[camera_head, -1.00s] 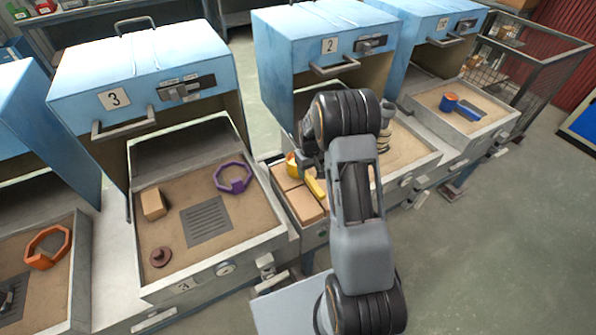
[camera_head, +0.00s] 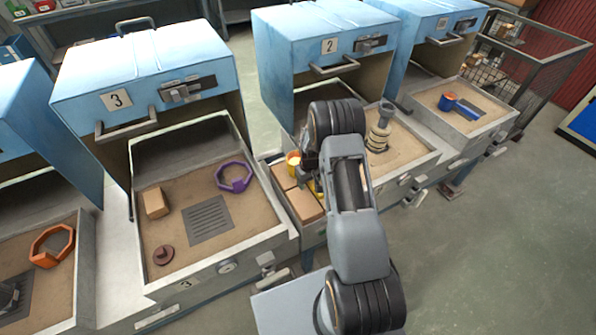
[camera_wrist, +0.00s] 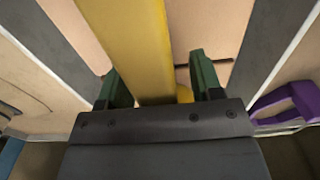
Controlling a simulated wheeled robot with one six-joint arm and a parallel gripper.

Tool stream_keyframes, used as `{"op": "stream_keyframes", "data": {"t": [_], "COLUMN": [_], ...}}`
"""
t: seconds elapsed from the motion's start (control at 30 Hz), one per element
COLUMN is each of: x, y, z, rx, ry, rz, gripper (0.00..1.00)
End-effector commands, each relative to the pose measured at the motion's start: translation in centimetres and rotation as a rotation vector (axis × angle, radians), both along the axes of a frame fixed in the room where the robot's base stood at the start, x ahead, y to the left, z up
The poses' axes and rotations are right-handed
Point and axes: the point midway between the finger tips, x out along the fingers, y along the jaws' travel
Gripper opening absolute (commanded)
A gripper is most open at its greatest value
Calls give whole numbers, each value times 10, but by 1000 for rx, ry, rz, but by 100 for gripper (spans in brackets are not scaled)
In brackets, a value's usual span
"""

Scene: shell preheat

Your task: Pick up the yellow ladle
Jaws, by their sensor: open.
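The yellow ladle (camera_head: 293,158) rests on the tan blocks between bay 3 and bay 2; its cup shows in the head view, and my arm hides most of its handle. In the wrist view the yellow handle (camera_wrist: 132,45) runs from the top edge down between my two dark green fingers. My gripper (camera_wrist: 160,80) is open, with one finger on each side of the handle and gaps visible beside it. In the head view my arm covers most of the gripper.
Tan blocks (camera_head: 302,205) lie under the ladle. Left of them, bay 3's sand tray (camera_head: 185,265) holds a purple ring (camera_head: 234,177), a tan block (camera_head: 155,203) and a brown knob (camera_head: 163,254). A grey stepped part (camera_head: 379,128) stands in bay 2's tray.

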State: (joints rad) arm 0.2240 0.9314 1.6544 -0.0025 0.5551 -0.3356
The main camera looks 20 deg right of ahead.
Motion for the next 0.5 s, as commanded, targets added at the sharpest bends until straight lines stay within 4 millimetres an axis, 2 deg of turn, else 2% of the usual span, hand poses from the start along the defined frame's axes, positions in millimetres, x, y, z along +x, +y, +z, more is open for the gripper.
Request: {"op": "stream_keyframes", "data": {"t": [0.07, 0.5], "x": [0, 0], "y": [0, 0], "z": [0, 0], "rx": [0, 0], "ry": [0, 0], "rz": [0, 0], "gripper": [54, 12]}}
